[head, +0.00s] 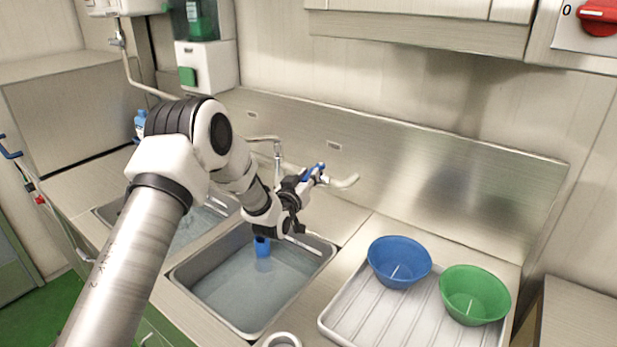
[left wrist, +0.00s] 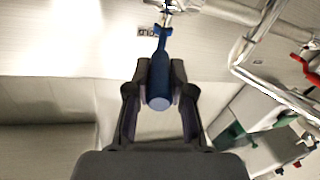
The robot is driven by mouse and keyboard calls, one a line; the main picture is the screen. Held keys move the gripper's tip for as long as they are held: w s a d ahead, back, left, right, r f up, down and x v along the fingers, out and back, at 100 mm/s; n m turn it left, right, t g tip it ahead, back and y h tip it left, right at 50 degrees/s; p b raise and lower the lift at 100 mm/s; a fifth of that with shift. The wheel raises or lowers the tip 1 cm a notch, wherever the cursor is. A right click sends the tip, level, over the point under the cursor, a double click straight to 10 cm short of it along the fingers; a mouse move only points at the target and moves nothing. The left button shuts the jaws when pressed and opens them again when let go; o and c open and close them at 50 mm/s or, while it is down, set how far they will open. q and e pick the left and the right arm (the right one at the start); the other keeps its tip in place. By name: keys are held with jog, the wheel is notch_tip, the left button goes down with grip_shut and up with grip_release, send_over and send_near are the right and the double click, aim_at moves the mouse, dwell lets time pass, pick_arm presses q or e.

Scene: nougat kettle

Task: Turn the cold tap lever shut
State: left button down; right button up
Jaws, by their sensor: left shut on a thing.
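The cold tap lever is the blue handle (head: 313,172) on the tap behind the right sink basin. My left gripper (head: 303,186) is at it, reached over the basin from the left. In the left wrist view the blue lever (left wrist: 159,78) lies between the two dark fingertips (left wrist: 159,85), which are closed on its sides. The lever's far end runs up to the metal tap body (left wrist: 166,10). In the head view my gripper hides part of the tap. My right gripper is not in view.
The right basin (head: 185,287) holds water and a blue object (head: 262,246). A tray (head: 345,318) at the right carries a blue bowl (head: 399,261) and a green bowl (head: 475,294). A curved spout (head: 262,138) stands behind my forearm. A red handle (left wrist: 304,68) shows in the wrist view.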

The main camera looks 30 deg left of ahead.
pick_arm(q)
jog(key=a+m+h+b, duration=0.1)
jog(key=h, duration=0.1)
jog(key=a+m+h, duration=0.1)
jog(key=m+h, duration=0.1)
jog(key=shift+a+b, duration=0.15)
jog(key=shift+b, duration=0.2)
jog(key=c, duration=1.3)
grip_release()
jog(key=shift+o, duration=1.3)
jog(key=shift+w, duration=0.15)
jog(key=shift+w+f, duration=0.1)
jog(key=shift+f, duration=0.05)
